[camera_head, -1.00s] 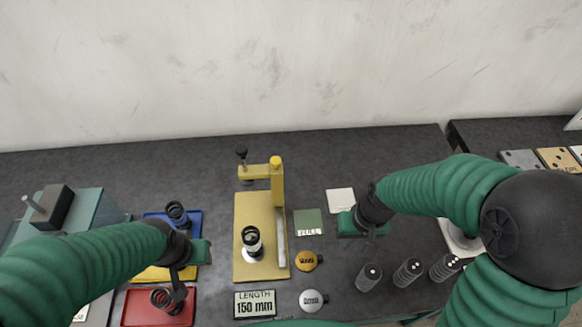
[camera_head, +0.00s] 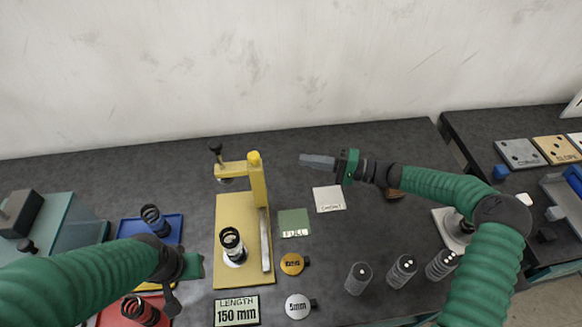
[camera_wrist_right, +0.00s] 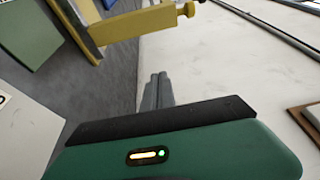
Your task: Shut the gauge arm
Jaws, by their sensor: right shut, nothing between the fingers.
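The gauge (camera_head: 232,205) is a yellow stand with an upright post. A black spring on a white seat (camera_head: 232,247) stands on the gauge base. The gauge arm also shows at the top of the right wrist view (camera_wrist_right: 135,25). My right gripper (camera_head: 303,159) is shut and empty, pointing left, to the right of the post and apart from it. My left gripper (camera_head: 190,266) is at lower left, near the trays; its fingers are not clear.
A green FULL card (camera_head: 293,222) and a white SHORT card (camera_head: 328,198) lie right of the gauge. Blue (camera_head: 170,232) and red (camera_head: 130,312) trays with springs are left. The back strip of table is mostly clear.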

